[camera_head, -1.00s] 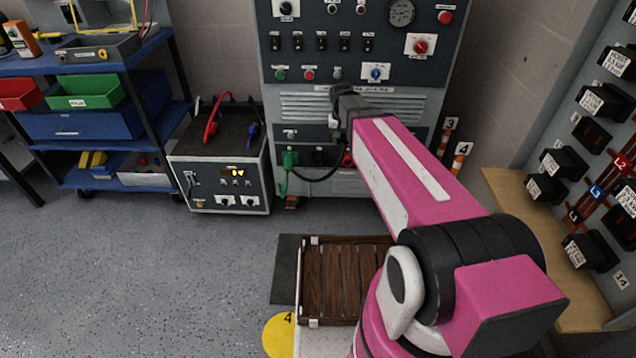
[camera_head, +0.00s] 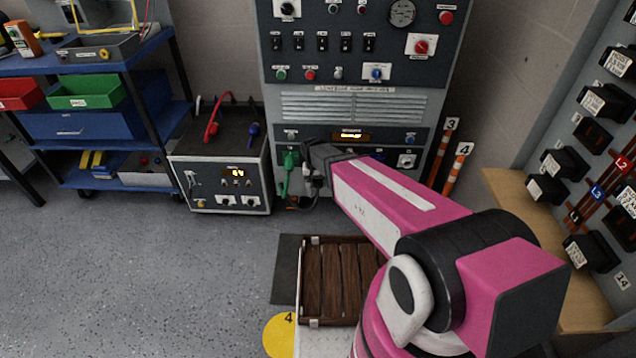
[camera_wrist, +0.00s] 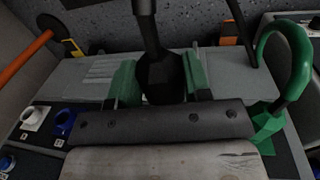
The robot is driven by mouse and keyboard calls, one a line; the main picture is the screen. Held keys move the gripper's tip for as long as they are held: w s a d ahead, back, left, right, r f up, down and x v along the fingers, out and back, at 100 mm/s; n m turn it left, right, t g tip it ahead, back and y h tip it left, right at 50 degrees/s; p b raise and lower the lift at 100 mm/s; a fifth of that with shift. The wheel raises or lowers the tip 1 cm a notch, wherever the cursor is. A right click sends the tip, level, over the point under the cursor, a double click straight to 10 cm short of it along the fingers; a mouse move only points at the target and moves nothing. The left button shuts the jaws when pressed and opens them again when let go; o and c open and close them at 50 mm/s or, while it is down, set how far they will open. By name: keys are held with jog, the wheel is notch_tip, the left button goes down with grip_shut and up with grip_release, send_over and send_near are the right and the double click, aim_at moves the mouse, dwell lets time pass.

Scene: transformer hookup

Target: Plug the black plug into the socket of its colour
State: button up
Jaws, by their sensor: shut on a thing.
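My gripper (camera_head: 308,152) is low at the front of the grey cabinet (camera_head: 352,106), just right of a green plug (camera_head: 288,160) with a green cable. In the wrist view, my gripper (camera_wrist: 161,84) is shut on the black plug (camera_wrist: 160,76), with a green pad on each side of it. A black cable runs from the plug to the top edge of that view. The green plug (camera_wrist: 264,122) is beside the gripper there. The black socket is hidden from view, and I cannot tell whether the black plug touches or enters it.
A power unit (camera_head: 220,185) with red and blue leads stands left of the cabinet. Orange poles (camera_head: 455,170) lean at its right. A wooden pallet (camera_head: 340,285) lies on the floor in front. A blue shelf cart (camera_head: 85,125) stands at the left.

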jog(key=shift+w+d, duration=0.1)
jog(key=shift+w, duration=2.9)
jog(key=shift+w, duration=1.7)
jog(key=o, duration=1.2)
jog(key=shift+r, duration=0.15)
jog(key=shift+a+r, duration=0.2)
jog(key=shift+r, duration=1.5)
jog(key=shift+a+r, duration=0.2)
jog(key=shift+r, duration=1.45)
